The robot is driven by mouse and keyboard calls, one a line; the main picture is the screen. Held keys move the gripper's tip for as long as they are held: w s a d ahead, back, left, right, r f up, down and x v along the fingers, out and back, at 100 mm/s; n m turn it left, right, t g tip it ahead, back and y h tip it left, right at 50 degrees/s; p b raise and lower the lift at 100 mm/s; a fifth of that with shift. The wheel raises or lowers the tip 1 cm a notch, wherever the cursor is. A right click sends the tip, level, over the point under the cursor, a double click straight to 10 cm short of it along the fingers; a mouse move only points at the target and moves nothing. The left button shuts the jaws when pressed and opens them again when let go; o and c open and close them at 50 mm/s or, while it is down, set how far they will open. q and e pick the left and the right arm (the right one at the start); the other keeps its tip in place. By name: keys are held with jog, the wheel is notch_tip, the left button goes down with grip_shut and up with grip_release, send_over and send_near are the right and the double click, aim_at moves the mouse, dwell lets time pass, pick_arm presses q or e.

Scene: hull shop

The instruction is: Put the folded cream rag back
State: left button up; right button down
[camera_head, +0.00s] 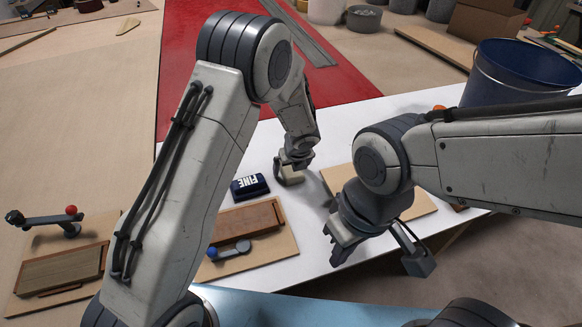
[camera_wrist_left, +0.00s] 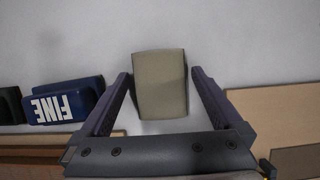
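The folded cream rag (camera_wrist_left: 160,84) lies on the white table top in the left wrist view, a small rounded cream block. My left gripper (camera_wrist_left: 160,73) is open, with one finger on each side of the rag and a narrow gap at both sides. In the head view the left gripper (camera_head: 292,166) is low over the table, and the rag is largely hidden by it. My right gripper (camera_head: 341,243) hangs over the front part of the table; its finger gap is not clear.
A dark blue block marked FINE (camera_head: 249,188) sits left of the left gripper. A wooden tray (camera_head: 246,222) on a pale board is in front of it. Another pale board (camera_head: 417,207) lies to the right, partly behind my right arm. A blue bucket (camera_head: 520,75) stands at the back right.

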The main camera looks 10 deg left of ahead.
pick_arm(q)
jog(key=shift+r, duration=0.1)
jog(key=shift+r, duration=0.25)
jog(key=s+d+r+n+p, duration=0.1)
jog(key=s+r+n+p, duration=0.15)
jog(key=s+r, duration=0.4)
jog(key=s+d+r+n+p, duration=0.1)
jog(key=s+d+r+n, duration=0.15)
jog(key=r, duration=0.65)
jog(key=s+r+n+g+h+p, duration=0.1)
jog(key=s+r+n, duration=0.3)
jog(key=s+n, duration=0.5)
jog(key=s+a+r+n+g+h+p, duration=0.1)
jog(key=s+r+n+g, duration=0.2)
jog(key=s+n, duration=0.6)
jog(key=shift+s+a+r+n+h, duration=0.15)
jog(key=shift+s+r+n+h, duration=0.3)
jog(key=shift+s, duration=3.05)
